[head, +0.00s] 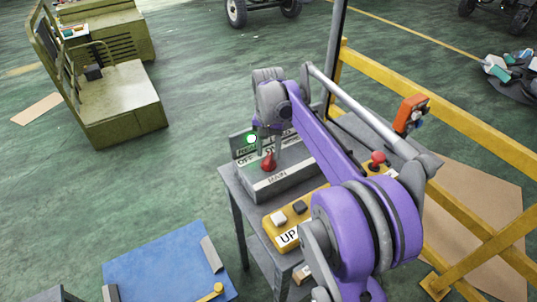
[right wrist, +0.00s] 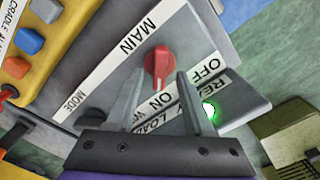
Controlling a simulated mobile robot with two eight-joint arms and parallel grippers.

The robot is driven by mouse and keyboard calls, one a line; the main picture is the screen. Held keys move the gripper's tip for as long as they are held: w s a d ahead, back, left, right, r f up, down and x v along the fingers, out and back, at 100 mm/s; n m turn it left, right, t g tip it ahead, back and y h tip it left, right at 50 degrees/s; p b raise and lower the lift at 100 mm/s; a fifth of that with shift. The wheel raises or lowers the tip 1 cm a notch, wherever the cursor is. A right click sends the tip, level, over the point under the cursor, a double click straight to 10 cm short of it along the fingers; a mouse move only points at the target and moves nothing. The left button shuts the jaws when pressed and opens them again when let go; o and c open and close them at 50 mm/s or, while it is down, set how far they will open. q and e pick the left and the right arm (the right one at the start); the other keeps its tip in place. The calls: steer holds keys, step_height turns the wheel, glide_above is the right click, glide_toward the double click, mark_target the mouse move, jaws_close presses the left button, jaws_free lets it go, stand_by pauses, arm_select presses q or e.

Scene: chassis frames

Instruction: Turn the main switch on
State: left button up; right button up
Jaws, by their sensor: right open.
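The main switch (head: 268,163) is a red rotary knob on a grey box labelled MAIN, with OFF and ON printed beside it. In the right wrist view the red knob (right wrist: 158,66) appears between my gripper's two fingers, and its narrow end seems to point toward the ON label. My right gripper (head: 267,146) is open, with its fingers apart over the knob; I cannot tell whether they touch it. A green lamp (head: 251,139) on the panel is lit; it also shows in the right wrist view (right wrist: 208,109). My left gripper is out of view.
A yellow control box (head: 279,217) with buttons stands beside the switch box on a grey table (head: 236,190). An orange device (head: 411,113) hangs at the yellow railing (head: 385,78).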

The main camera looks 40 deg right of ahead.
mark_target(268, 157)
step_height(268, 157, up, 9)
steer(key=shift+f+p, duration=0.2)
steer(key=shift+p, duration=0.1)
stand_by(0.4)
steer(key=s+a+f+n+t, duration=0.5)
steer(key=s+a+f+n, duration=0.5)
steer(key=s+a+f, duration=0.6)
steer(key=s+a, duration=0.2)
steer(key=a, duration=0.1)
steer(key=shift+s+a+f+t, duration=0.25)
steer(key=shift+s+a+t, duration=0.05)
steer(key=shift+a+t, duration=0.1)
